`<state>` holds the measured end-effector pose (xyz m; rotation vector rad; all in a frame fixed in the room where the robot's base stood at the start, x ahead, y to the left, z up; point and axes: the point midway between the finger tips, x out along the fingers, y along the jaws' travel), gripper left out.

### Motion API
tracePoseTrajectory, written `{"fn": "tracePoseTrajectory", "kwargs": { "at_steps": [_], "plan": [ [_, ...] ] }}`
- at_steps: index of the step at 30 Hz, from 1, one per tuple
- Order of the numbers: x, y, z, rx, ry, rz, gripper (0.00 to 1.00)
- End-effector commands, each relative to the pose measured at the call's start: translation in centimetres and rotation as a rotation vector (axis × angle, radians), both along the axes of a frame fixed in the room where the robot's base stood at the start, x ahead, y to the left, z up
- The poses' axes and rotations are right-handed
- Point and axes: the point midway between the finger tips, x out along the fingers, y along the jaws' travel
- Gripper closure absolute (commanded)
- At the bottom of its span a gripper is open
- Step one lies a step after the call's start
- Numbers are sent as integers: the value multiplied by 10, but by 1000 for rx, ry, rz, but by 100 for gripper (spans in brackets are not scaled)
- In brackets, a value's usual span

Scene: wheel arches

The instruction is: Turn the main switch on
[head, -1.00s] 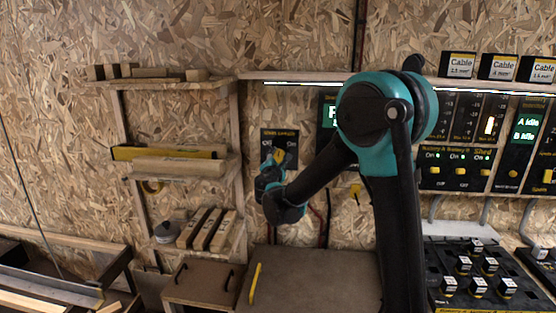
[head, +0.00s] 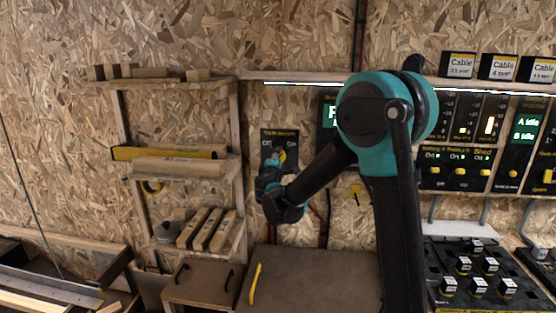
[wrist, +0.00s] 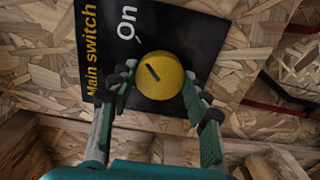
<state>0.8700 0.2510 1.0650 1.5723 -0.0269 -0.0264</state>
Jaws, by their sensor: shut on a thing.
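The main switch is a black panel (wrist: 180,30) with yellow "Main switch" lettering and a white "On". It also shows on the wall in the head view (head: 279,138). Its round yellow knob (wrist: 163,80) carries a short black mark, off centre and slanted toward the word "On". My gripper (wrist: 160,90) is shut on the knob, one finger on each side, in the wrist view. In the head view my gripper (head: 277,165) is at the lower part of the panel, and part of the knob (head: 283,155) shows beside it. The "Off" label is hidden in the wrist view.
A wooden shelf (head: 180,85) with wood blocks stands left of the panel. A display (head: 328,110) is partly hidden behind my arm. Battery switches (head: 458,170) line the wall at right. A brown cabinet top (head: 310,275) lies below.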

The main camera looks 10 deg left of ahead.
Motion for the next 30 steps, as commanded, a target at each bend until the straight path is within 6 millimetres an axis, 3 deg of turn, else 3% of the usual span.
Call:
{"fn": "tracePoseTrajectory", "kwargs": {
  "at_steps": [14,15,19,30],
  "plan": [
    [-1,-1,-1,16,0,-1,82],
    [-1,-1,-1,16,0,-1,51],
    [-1,-1,-1,15,0,-1,34],
    [-3,0,0,14,0,0,32]
  ]
}}
